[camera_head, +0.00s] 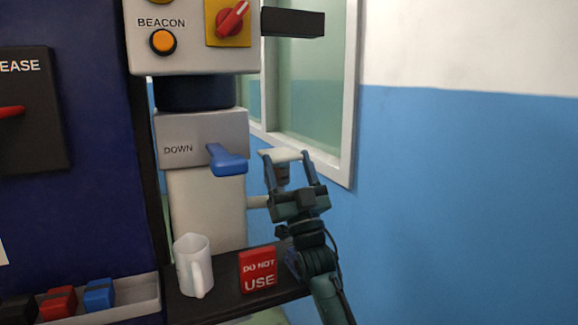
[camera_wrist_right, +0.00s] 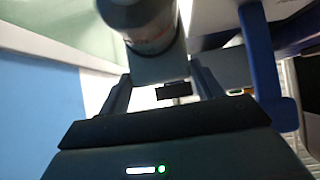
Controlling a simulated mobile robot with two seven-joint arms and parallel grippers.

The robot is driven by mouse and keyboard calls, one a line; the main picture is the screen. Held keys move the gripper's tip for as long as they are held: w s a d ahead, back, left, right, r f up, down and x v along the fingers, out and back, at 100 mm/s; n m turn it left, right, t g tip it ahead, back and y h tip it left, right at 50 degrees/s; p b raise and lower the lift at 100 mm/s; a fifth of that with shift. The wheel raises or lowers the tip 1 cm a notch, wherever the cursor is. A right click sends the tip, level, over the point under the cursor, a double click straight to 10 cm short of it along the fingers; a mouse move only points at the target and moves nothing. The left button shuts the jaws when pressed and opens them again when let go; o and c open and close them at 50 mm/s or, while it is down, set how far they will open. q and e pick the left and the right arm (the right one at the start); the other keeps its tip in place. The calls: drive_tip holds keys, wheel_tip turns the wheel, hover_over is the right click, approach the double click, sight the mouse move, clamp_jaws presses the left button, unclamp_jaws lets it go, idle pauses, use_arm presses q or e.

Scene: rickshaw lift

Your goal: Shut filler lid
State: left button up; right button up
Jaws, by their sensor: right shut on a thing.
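The filler lid (camera_head: 283,154) is a flat cream piece at the right side of the lift column in the head view. My right gripper (camera_head: 288,158) points up with one finger on each side of the lid and is shut on it. Whether the lid lies flat on the neck cannot be told. My left gripper is out of view.
A blue DOWN lever (camera_head: 228,161) sticks out just left of the gripper. Below are a white mug (camera_head: 193,266) and a red DO NOT USE block (camera_head: 257,270) on a dark shelf (camera_head: 215,308). A window frame (camera_head: 335,165) and blue wall (camera_head: 460,200) are at the right.

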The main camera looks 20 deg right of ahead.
drive_tip(key=o, duration=1.2)
drive_tip(key=shift+w+f, duration=0.35)
drive_tip(key=shift+f, duration=0.15)
drive_tip(key=shift+o, duration=1)
drive_tip(key=shift+s+r, duration=0.1)
drive_tip(key=shift+r, duration=0.1)
